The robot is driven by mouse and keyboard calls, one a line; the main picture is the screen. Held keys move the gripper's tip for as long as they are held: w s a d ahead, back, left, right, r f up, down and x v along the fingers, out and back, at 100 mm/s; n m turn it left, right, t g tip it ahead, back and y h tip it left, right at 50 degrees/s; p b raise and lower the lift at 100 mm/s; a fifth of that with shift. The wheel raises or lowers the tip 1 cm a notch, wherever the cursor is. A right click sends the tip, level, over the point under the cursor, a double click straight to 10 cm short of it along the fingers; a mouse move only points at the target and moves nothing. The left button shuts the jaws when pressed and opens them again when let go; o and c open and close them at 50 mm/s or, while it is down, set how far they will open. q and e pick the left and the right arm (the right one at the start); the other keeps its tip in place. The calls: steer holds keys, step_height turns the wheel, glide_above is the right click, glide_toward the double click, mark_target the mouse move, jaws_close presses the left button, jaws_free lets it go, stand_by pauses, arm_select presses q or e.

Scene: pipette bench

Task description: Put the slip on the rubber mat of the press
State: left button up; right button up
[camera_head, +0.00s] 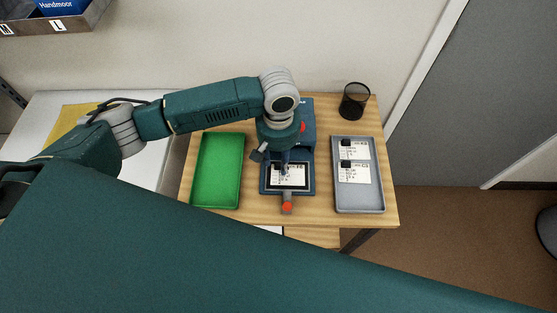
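The press (308,142) is a blue device on the wooden table, with a dark rubber mat (303,187) at its front. A white printed slip (290,174) shows over the mat, within its dark border. I cannot tell whether it lies flat on the mat or is just above it. My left gripper (282,161) points down over the press, its lower end at the slip's back edge. The wrist above hides much of the fingers, so their opening and any hold on the slip are unclear. My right gripper is out of view.
A green tray (194,186) lies left of the press. A grey tray (359,203) with other printed slips (355,173) lies to the right. A black mesh cup (354,101) stands behind it. A red-orange knob (287,208) sticks out at the press's front.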

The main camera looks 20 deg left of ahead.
mark_target(279, 164)
arm_select(q)
step_height(279, 164, up, 11)
steer(key=b, duration=0.1)
steer(key=shift+s, duration=0.1)
stand_by(0.6)
